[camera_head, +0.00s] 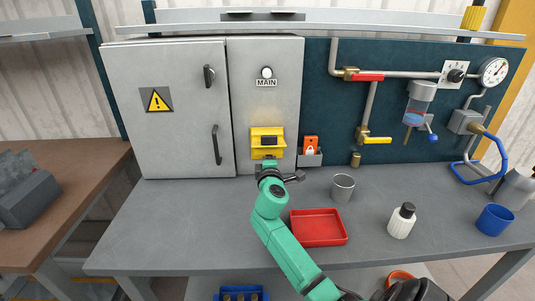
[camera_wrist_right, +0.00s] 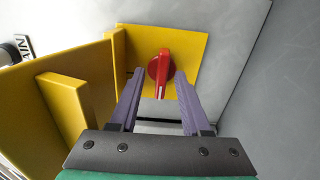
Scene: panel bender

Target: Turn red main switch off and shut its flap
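The red main switch (camera_wrist_right: 160,72) shows in the right wrist view on its yellow backing plate (camera_wrist_right: 190,50). Its handle runs roughly up and down in that picture. The yellow flap (camera_wrist_right: 50,95) stands open, sticking out from the cabinet to the left of the switch there; in the head view the yellow flap unit (camera_head: 267,133) is below the MAIN label. My right gripper (camera_wrist_right: 158,80) is open, its purple fingers pointing at the switch, one tip towards each side; I cannot tell whether they touch it. In the head view my right gripper (camera_head: 270,164) hides the switch. My left gripper is out of view.
A red padlock tag (camera_head: 310,143) in a grey holder is just right of the flap. A metal cup (camera_head: 343,187), red tray (camera_head: 318,227), white bottle (camera_head: 401,221) and blue mug (camera_head: 494,219) stand on the bench. The bench's left part is clear.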

